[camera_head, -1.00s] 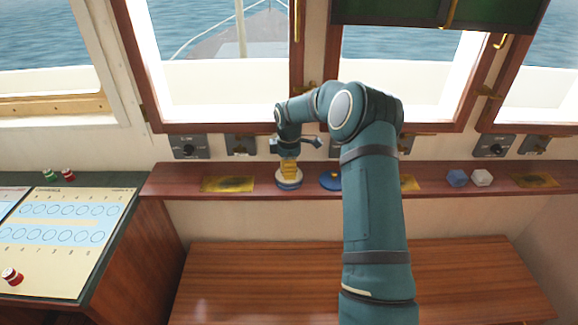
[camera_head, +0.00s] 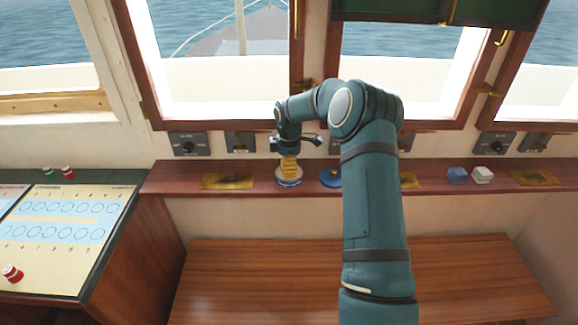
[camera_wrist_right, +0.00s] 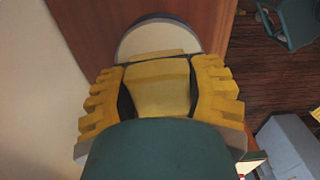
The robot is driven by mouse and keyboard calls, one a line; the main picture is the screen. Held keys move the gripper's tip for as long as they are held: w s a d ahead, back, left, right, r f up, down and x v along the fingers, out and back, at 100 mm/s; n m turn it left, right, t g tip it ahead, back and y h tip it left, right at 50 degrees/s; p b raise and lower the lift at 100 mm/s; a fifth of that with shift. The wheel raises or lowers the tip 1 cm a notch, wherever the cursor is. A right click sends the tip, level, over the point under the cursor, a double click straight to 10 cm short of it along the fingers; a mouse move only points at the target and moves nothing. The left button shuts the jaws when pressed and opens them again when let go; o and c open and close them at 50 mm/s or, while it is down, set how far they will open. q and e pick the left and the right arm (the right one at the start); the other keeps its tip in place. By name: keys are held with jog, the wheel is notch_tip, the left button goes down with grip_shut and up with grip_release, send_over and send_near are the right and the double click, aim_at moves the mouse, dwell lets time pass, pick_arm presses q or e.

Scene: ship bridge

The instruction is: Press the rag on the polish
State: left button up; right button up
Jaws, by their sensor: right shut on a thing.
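The polish tin (camera_head: 289,183) stands open on the wooden ledge, a pale round face with a dark blue rim. It also shows in the right wrist view (camera_wrist_right: 150,37), just beyond the fingertips. My right gripper (camera_head: 289,170) points down over the tin, its yellow fingers at or just above the pale polish. In the wrist view the gripper (camera_wrist_right: 158,85) is shut on the pale yellow rag (camera_wrist_right: 160,92), a folded block between the fingers. Whether the rag touches the polish I cannot tell. My left gripper is not in view.
A blue disc (camera_head: 329,178), perhaps the lid, lies right of the tin, partly behind my arm. A blue block (camera_head: 457,175) and a white block (camera_head: 483,175) sit further right. Brass plates (camera_head: 228,181) lie on the ledge (camera_head: 165,178). Windows rise behind.

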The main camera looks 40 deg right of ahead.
jog(key=shift+f, duration=0.4)
jog(key=shift+f, duration=0.1)
dwell(1.2)
jog(key=shift+r+p, duration=2.4)
jog(key=shift+r, duration=1.2)
